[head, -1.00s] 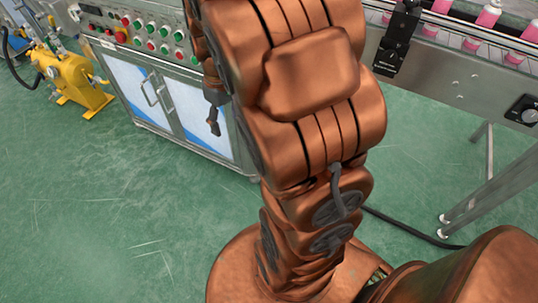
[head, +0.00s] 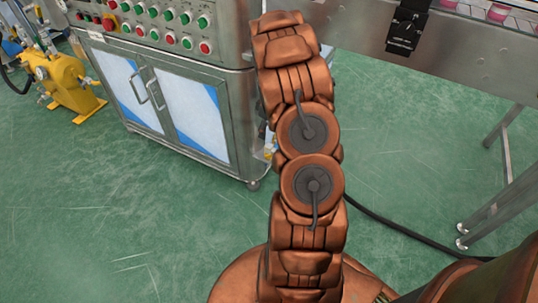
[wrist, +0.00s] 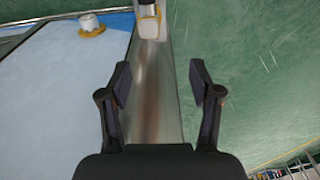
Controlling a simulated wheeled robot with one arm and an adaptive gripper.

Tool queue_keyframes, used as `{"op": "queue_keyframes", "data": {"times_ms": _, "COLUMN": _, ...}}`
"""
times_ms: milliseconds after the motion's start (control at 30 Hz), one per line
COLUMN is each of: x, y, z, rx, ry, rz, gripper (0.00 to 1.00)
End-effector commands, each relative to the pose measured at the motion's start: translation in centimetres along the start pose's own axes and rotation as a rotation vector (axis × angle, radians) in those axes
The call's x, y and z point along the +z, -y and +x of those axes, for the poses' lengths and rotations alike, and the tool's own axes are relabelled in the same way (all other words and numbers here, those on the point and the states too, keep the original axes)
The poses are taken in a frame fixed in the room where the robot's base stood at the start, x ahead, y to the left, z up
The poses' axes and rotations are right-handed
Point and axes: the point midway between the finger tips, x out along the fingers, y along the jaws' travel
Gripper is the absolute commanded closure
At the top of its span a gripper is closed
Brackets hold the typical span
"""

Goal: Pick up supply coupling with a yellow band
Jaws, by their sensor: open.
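In the wrist view, a small white rounded piece with a yellow ring (wrist: 92,27) sits at the upper left against a pale panel. It looks like the coupling with the yellow band, but it is small and I cannot be sure. My gripper (wrist: 161,83) is open and empty, its two dark fingers apart over a metal strip. The yellow-ringed piece is ahead of the fingers and to their left, not touching them. In the head view my gripper does not show, and I cannot make out the coupling.
A pale, beige-ended part (wrist: 149,22) lies straight ahead of the fingers. The head view shows a control cabinet (head: 185,110), a yellow pump (head: 68,83) at left and a conveyor (head: 455,48) at right. A dark cable (head: 400,228) crosses the green floor.

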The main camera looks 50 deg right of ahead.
Motion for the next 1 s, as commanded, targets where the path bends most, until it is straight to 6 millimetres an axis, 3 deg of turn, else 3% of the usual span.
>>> {"op": "queue_keyframes", "data": {"times_ms": 33, "x": 0.5, "y": -0.6, "z": 1.9, "rx": -0.002, "ry": -0.003, "rz": -0.004, "gripper": 0.36}}
{"op": "queue_keyframes", "data": {"times_ms": 100, "x": 0.8, "y": -1.4, "z": 3.0, "rx": 0.001, "ry": -0.009, "rz": -0.011, "gripper": 0.36}}
{"op": "queue_keyframes", "data": {"times_ms": 300, "x": 1.3, "y": -2.1, "z": 4.8, "rx": 0.003, "ry": -0.015, "rz": -0.024, "gripper": 0.36}}
{"op": "queue_keyframes", "data": {"times_ms": 1000, "x": 1.2, "y": -1.7, "z": 11.9, "rx": 0.003, "ry": -0.016, "rz": -0.022, "gripper": 0.36}}
